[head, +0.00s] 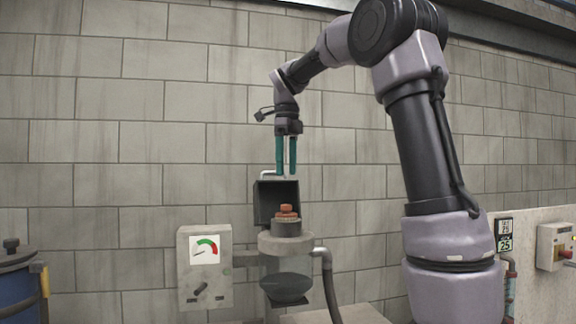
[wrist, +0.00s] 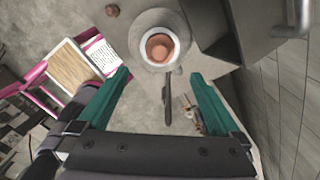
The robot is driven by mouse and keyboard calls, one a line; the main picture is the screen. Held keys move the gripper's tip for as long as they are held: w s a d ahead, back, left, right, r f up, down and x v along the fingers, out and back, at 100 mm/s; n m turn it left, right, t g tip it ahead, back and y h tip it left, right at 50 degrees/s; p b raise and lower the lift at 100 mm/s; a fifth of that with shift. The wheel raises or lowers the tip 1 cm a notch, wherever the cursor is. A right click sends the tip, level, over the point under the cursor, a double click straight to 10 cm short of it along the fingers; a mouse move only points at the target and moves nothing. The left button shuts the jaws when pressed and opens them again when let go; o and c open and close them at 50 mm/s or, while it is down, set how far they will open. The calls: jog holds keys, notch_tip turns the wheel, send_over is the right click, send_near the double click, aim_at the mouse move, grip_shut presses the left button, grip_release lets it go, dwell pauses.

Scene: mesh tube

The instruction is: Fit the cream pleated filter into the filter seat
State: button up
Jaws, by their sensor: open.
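My gripper (head: 286,170) hangs pointing down above the housing in the head view. Its two teal fingers are apart with nothing between them; they also show in the wrist view (wrist: 158,76). Below it is a round grey seat (head: 286,243) with a smaller grey collar (head: 286,228) on top. A reddish-orange piece (head: 287,211) stands in the collar. In the wrist view the round opening has a pale rim (wrist: 146,54), with the reddish-orange piece (wrist: 158,48) inside. I cannot make out a cream pleated filter in either view.
A dark open box (head: 266,205) stands behind the collar. A gauge panel (head: 205,285) is on the left, a hose (head: 328,280) on the right, and a dark bowl (head: 287,289) below. The wrist view shows a pink-framed stand (wrist: 75,72) and a black lever (wrist: 167,100).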

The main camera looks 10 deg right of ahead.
jog(key=s+d+f+n+t, duration=0.2)
jog(key=s+f+n, duration=0.1)
jog(key=s+n, duration=0.4)
jog(key=s+d+f+n+t+y, duration=0.1)
jog(key=s+f+n+t, duration=0.1)
jog(key=s+f+n, duration=0.2)
jog(key=s+d+f+n+t+y, duration=0.1)
jog(key=s+d+f+n+t, duration=0.1)
jog(key=s+n, duration=0.8)
jog(key=shift+d+f+t, duration=0.35)
jog(key=shift+f+t, duration=0.25)
jog(key=shift+f, duration=0.3)
